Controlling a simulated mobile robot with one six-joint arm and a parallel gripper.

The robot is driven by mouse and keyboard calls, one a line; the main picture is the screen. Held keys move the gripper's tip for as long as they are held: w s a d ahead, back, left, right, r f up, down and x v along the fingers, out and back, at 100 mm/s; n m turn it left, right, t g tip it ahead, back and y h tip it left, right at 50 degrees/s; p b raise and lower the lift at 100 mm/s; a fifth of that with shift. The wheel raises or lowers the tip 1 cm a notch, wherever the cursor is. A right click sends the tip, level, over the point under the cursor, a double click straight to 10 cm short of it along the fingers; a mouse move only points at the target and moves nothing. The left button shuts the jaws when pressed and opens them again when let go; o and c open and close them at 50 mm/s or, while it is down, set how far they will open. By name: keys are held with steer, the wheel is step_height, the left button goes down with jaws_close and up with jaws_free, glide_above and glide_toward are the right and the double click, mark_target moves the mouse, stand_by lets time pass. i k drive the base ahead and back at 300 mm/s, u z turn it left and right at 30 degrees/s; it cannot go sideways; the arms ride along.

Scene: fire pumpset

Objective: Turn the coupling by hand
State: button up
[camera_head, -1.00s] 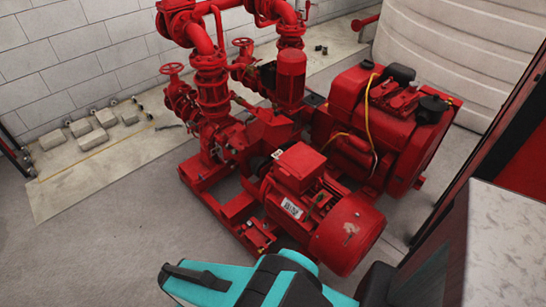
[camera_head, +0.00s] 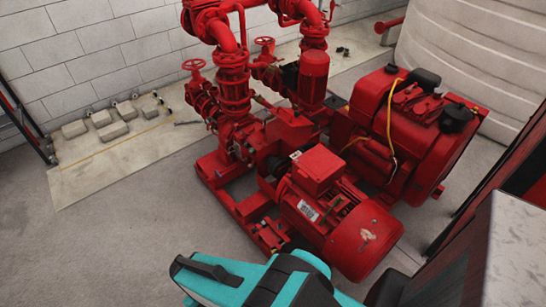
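The red pumpset's electric motor (camera_head: 345,215) lies at the centre right, with a square terminal box on top. The red pump and its piping (camera_head: 235,130) stand behind it to the left. A dark gap (camera_head: 268,180) shows between motor and pump, where a coupling would sit. I cannot make out the coupling itself; it is small, shadowed and partly hidden. Teal and black parts of my own body (camera_head: 262,280) fill the bottom edge, in front of the motor and apart from the gap. My gripper's fingers are not visible.
A large red engine (camera_head: 410,125) stands right of the pump. A dark cabinet with a speckled pale top (camera_head: 520,250) is close at the right. Several pale blocks (camera_head: 105,118) lie by the wall. The grey floor (camera_head: 120,235) at the left is clear.

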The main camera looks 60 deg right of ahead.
mark_target(274, 163)
steer(key=i, duration=0.95)
steer(key=z, duration=0.05)
